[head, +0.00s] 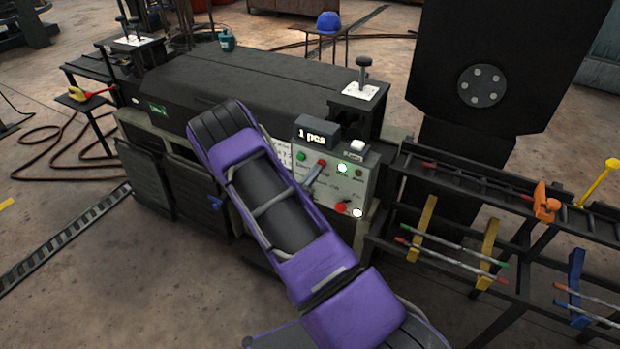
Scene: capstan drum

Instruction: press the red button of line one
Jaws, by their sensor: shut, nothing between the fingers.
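A grey control panel (334,185) stands on the dark machine at the middle of the head view. A larger red button (341,207) sits lower, beside a lit white lamp (357,212). What looks like my gripper (317,171), slim, grey and shut, has its tip at the upper red button; contact cannot be told. My purple arm hides the panel's lower left part. The panel labels are too small to read.
A display (317,136) reading "1 pcs" stands above the panel. A black lever on a white plate (361,80) is behind it. A dark rack (470,205) with coloured rods stands at the right. A blue helmet (329,22) rests on a stool behind.

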